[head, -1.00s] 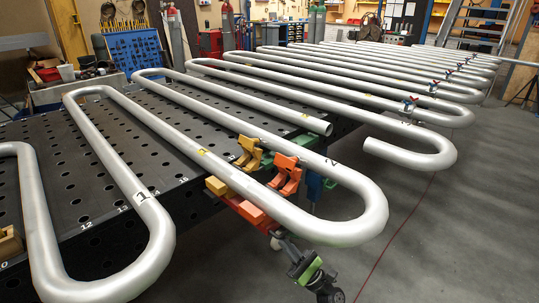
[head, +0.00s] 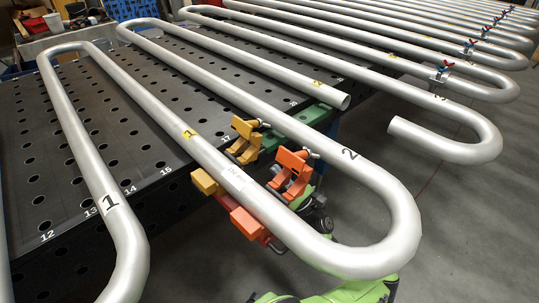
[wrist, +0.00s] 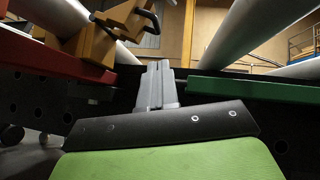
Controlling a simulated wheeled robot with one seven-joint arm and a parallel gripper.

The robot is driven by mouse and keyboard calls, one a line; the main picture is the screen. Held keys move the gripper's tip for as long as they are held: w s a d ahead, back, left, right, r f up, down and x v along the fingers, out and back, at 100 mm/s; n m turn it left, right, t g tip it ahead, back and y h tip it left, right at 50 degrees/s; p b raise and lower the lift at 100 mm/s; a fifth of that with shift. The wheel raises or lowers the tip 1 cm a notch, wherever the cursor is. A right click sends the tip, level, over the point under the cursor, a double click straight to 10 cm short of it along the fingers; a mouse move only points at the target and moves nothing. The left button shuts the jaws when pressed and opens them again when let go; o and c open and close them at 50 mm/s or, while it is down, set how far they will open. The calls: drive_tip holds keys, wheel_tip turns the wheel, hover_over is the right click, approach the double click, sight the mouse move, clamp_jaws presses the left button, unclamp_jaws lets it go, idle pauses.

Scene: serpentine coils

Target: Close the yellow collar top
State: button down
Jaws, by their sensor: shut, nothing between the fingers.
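The yellow collar top (head: 245,142) stands swung open on the far side of the tube marked 1 and 2 (head: 215,162). A lower yellow block (head: 207,182) sits against that tube's near side. In the wrist view yellow collar parts (wrist: 95,45) show at upper left, with a dark bent handle beside them. My gripper (wrist: 157,68) is shut and empty, to the right of these yellow parts and apart from them. In the head view its fingers are not clearly visible; green and grey parts of my arm show beside and below the tube bend.
An open orange collar top (head: 290,172) stands close to the right of the yellow one, with an orange block (head: 245,220) below. A red bar (wrist: 50,62) and a green bar (wrist: 235,88) flank my gripper. The perforated table (head: 100,150) lies left.

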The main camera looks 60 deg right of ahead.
wheel_tip(320, 180, up, 6)
drive_tip(key=w+a, duration=0.1)
drive_tip(key=w, duration=0.1)
drive_tip(key=shift+w, duration=0.4)
drive_tip(key=shift+r, duration=0.1)
